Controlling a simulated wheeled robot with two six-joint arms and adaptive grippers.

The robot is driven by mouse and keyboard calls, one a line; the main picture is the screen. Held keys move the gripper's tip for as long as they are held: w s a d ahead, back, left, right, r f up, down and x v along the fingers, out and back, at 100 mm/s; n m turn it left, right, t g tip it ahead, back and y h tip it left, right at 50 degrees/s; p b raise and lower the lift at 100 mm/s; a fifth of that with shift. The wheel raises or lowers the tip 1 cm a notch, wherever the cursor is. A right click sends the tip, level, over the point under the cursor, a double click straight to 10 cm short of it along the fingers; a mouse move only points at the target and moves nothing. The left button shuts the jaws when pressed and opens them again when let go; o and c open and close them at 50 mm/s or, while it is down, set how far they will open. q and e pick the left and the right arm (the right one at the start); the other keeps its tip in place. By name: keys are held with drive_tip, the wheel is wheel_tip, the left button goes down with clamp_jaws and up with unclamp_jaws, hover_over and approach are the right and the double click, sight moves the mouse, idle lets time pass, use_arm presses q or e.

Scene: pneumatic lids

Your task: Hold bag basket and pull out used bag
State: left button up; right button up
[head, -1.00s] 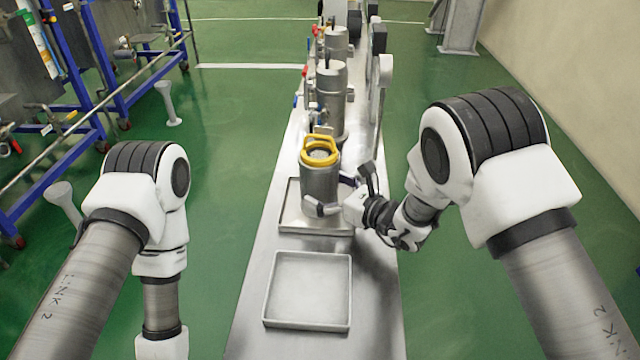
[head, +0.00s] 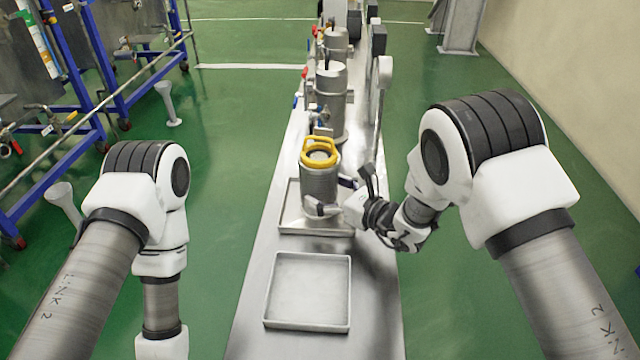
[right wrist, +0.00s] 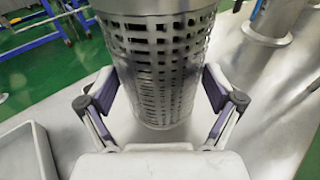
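The bag basket (head: 318,186) is a grey metal cylinder, upright, in the middle of the head view. Its perforated wall (right wrist: 158,70) shows in the right wrist view. A yellow ring with a handle (head: 320,152), apparently the top of the used bag, sits on its mouth. My right gripper (head: 330,199) comes from the right, with one finger on each side of the basket. In the right wrist view my right gripper (right wrist: 160,88) is closed around the lower wall, and the basket appears above the bench. My left arm hangs at left; its gripper is out of view.
An empty shallow metal tray (head: 308,323) lies on the long steel bench (head: 376,300). Another tray (head: 290,223) shows behind the basket's lower end. Metal vessels (head: 331,100) stand in a row beyond.

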drive_tip(key=shift+c, duration=1.4)
drive_tip(key=shift+r, duration=0.1)
drive_tip(key=shift+f, duration=0.3)
drive_tip(key=shift+s+f, duration=0.1)
